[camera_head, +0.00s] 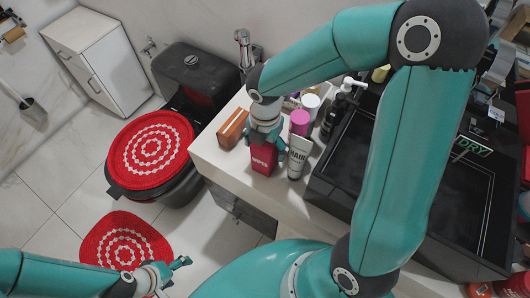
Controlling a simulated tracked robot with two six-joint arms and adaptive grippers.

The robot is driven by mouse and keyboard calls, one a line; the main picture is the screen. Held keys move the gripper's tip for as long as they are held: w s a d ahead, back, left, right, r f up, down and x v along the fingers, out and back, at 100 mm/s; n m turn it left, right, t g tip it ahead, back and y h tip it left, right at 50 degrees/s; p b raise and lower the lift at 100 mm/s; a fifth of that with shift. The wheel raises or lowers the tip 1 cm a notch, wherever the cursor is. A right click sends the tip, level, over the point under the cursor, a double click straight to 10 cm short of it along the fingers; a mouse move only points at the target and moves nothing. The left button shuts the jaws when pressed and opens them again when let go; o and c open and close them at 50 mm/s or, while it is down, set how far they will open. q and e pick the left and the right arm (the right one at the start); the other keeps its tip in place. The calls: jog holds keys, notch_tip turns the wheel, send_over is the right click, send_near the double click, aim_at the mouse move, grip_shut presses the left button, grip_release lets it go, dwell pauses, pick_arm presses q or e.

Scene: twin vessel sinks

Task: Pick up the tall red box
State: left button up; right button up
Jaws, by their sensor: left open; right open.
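The tall red box (263,160) stands upright on the white counter near its front edge, with white lettering on its face. My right gripper (266,142) is over the top of the box, its fingers pointing down around the upper part. The gripper hides the top of the box, and I cannot tell whether the fingers touch it. My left gripper (180,276) is open and empty, low at the left above the floor, far from the box.
A grey tube (299,157) stands right of the box, with a pink-capped bottle (300,121) behind it. A black vessel sink (345,160) is at the right. A black toilet (190,75) stands left of the counter (215,160).

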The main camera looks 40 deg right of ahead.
jog(key=c, duration=1.3)
